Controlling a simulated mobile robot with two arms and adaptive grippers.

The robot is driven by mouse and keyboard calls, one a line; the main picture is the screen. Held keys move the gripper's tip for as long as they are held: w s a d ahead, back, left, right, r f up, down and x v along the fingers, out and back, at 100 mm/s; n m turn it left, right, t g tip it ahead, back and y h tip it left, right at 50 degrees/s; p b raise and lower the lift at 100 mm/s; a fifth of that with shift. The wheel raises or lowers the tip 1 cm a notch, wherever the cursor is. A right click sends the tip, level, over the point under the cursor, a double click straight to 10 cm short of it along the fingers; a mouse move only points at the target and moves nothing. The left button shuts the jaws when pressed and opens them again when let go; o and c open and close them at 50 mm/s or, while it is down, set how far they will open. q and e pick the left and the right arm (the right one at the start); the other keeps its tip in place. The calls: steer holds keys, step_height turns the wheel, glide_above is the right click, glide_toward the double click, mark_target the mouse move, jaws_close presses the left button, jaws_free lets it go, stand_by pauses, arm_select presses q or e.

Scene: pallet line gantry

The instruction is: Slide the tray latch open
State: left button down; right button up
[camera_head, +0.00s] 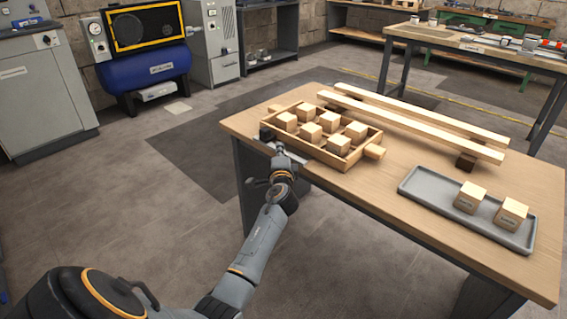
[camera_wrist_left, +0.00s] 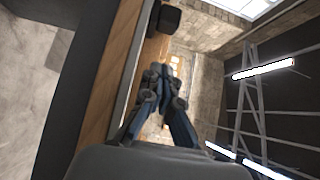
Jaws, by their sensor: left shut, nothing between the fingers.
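A wooden tray (camera_head: 348,163) with several wooden cubes in compartments sits at the left end of the table. A small black block (camera_head: 266,133), which looks like the latch knob, is at the tray's left corner. A grey metal strip (camera_head: 293,156) runs along the tray's near side. My left gripper (camera_head: 279,149) is shut and empty at the table's left edge, just in front of the black block. In the left wrist view, my closed fingers (camera_wrist_left: 161,72) point toward a black block (camera_wrist_left: 164,19) with a visible gap. My right gripper is not in view.
Two long wooden beams (camera_head: 418,118) lie behind the tray, supported by a dark block (camera_head: 466,160). A grey tray (camera_head: 416,187) with two wooden cubes (camera_head: 470,198) lies on the right. The tabletop (camera_head: 385,205) between the trays is clear.

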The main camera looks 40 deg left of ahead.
arm_select(q)
steer(key=v, duration=0.7)
steer(key=shift+p, duration=0.35)
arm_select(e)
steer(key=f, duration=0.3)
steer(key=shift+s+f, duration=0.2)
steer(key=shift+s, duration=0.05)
arm_select(q)
steer(key=shift+w, duration=0.15)
